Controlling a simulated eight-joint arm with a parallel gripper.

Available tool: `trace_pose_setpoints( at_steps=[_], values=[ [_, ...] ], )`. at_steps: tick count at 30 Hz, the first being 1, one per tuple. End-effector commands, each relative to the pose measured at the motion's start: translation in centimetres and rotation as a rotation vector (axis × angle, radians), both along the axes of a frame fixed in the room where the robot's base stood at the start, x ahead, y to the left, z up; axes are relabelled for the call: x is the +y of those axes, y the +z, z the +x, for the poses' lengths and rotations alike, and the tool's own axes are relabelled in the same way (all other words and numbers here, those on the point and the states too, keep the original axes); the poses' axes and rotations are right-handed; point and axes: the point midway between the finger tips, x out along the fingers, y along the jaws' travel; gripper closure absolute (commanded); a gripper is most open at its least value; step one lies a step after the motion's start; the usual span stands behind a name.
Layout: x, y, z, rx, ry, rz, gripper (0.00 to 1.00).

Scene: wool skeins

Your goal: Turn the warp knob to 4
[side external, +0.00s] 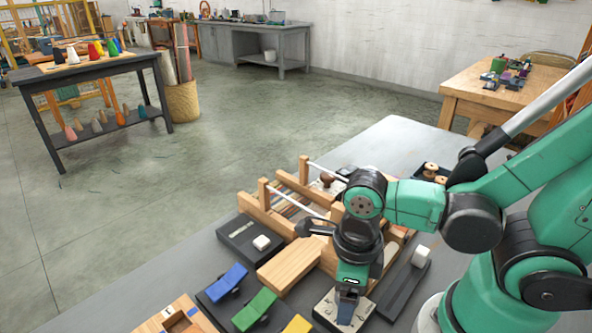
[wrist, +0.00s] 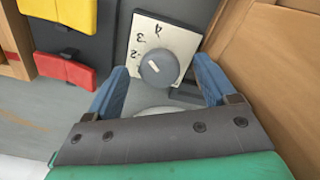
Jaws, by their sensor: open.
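The warp knob (wrist: 168,77) is a round grey knob with a short white pointer mark on its top. It sits on a pale dial plate (wrist: 143,22) with black digits, which look turned or upside down in the wrist view. The pointer lies slantwise across the knob; I cannot tell surely which digit it points at. My gripper (wrist: 160,65) is open, with its blue fingers on either side of the knob and apart from it. In the side view my gripper (side external: 347,308) is over the dial plate (side external: 327,310), and the knob is hidden there.
Left of the dial in the side view are blue (side external: 227,282), green (side external: 255,309) and yellow (side external: 298,325) pieces on a dark board. A wooden block (side external: 290,264) and a loom-like frame (side external: 290,190) stand behind. A dark slider rail (side external: 400,285) lies to the right.

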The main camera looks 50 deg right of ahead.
Motion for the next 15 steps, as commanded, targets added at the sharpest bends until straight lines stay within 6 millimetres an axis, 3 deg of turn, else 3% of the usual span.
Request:
trace_pose_setpoints(
  at_steps=[15],
  values=[
    [0.0,4.1,0.0,0.0,0.0,0.0,0.22]
  ],
)
